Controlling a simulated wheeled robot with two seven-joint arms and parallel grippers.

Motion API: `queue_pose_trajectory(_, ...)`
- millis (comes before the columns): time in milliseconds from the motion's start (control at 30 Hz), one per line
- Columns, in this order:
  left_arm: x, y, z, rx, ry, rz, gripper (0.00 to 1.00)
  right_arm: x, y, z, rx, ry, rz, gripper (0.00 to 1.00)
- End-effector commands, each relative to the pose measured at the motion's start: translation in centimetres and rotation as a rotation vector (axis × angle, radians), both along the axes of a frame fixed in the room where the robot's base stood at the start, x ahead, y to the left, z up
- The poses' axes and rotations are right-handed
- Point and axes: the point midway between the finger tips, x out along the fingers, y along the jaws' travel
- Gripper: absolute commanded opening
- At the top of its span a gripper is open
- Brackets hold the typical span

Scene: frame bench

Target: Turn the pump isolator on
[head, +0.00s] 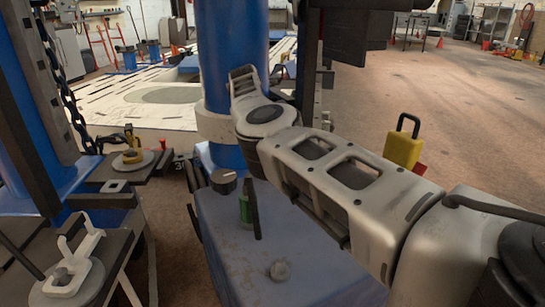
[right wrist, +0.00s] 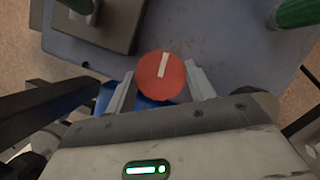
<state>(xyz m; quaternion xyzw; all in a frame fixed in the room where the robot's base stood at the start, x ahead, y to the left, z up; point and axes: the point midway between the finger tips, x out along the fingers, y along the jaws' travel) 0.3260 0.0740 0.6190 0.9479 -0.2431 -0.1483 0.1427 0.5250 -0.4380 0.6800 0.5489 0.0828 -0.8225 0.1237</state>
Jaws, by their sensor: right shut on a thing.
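A round red knob (right wrist: 161,76) with a white pointer bar shows in the right wrist view. The bar points nearly straight up in that picture, leaning slightly right. My right gripper (right wrist: 160,82) is shut on this knob, with one grey finger on each side of it. In the head view my right arm crosses from the lower right to the blue column, and its wrist hides the gripper and the red knob. No label for the pump isolator is legible. My left gripper is in neither view.
A blue bench (head: 235,262) carries a dark round knob (head: 223,181), a green cylinder with a dark bar (head: 245,208) and a grey knob (head: 279,271). A blue column (head: 228,40) stands behind.

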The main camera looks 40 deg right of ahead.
Motion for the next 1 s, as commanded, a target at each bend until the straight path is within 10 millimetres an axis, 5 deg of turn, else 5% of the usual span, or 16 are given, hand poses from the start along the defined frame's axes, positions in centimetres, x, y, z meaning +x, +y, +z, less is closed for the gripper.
queue_pose_trajectory(767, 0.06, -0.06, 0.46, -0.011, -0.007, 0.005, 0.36, 0.06, 0.01, -0.03, 0.002, -0.003, -0.113, 0.31)
queue_pose_trajectory(800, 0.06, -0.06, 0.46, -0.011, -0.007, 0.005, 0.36, 0.06, 0.01, -0.03, 0.002, -0.003, -0.113, 0.57)
queue_pose_trajectory(867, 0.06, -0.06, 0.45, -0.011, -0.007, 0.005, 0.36, 0.06, 0.01, -0.03, 0.002, -0.003, -0.113, 0.73)
queue_pose_trajectory(1000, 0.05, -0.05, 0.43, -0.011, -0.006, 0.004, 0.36, 0.06, -0.01, -0.02, 0.001, -0.003, -0.112, 0.76)
